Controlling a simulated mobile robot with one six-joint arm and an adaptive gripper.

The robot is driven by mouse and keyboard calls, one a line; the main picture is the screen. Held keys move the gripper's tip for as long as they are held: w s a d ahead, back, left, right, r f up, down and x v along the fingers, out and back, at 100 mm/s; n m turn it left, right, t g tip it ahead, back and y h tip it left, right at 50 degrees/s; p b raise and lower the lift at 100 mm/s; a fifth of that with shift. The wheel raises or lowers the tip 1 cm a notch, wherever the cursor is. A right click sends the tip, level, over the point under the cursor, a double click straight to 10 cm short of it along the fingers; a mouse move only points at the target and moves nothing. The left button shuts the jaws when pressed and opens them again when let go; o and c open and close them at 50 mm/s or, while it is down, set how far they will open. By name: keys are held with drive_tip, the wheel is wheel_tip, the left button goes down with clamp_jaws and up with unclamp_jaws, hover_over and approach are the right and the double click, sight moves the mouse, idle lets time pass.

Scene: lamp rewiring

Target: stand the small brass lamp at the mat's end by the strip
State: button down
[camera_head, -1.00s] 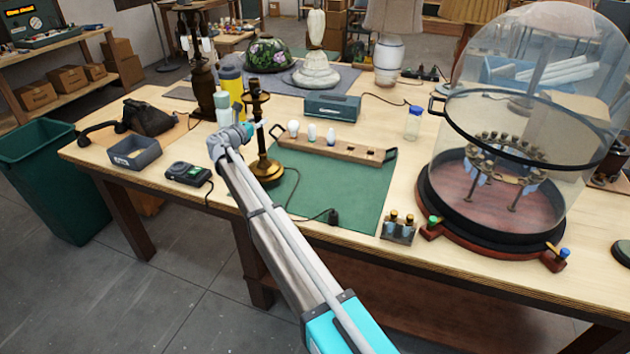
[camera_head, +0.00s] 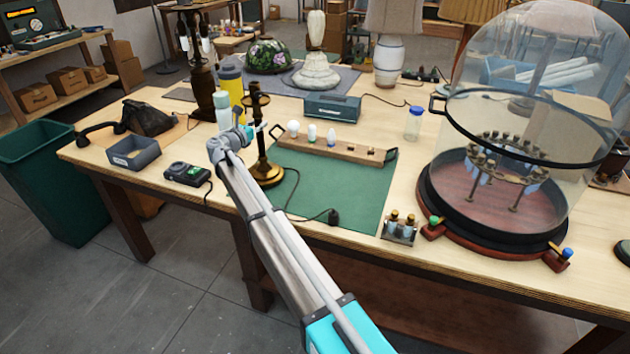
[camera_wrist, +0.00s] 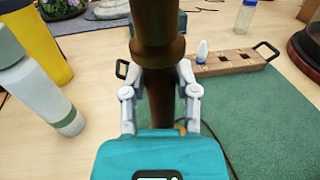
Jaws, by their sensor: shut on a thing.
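The small brass lamp (camera_head: 266,168) stands upright at the left end of the green mat (camera_head: 345,190), near the left handle of the wooden strip (camera_head: 340,147). I cannot tell whether its base touches the mat. My gripper (camera_head: 248,133) reaches its stem from the left. In the wrist view my gripper (camera_wrist: 160,92) has its two fingers on either side of the dark brass stem (camera_wrist: 158,60) and is shut on it. The strip holds several small bulbs. The lamp's cord runs over the mat to a black plug (camera_head: 332,216).
A pale bottle (camera_head: 222,110) and a yellow flask (camera_head: 232,85) stand close behind my gripper. A glass dome (camera_head: 530,110) stands at the right. The mat's middle is mostly clear.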

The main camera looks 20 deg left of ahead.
drive_tip(key=shift+f+b, duration=0.4)
idle(0.3)
drive_tip(key=shift+c, duration=1.5)
unclamp_jaws()
drive_tip(key=shift+s, duration=0.1)
drive_tip(key=v, duration=1.2)
drive_tip(key=shift+d, duration=0.1)
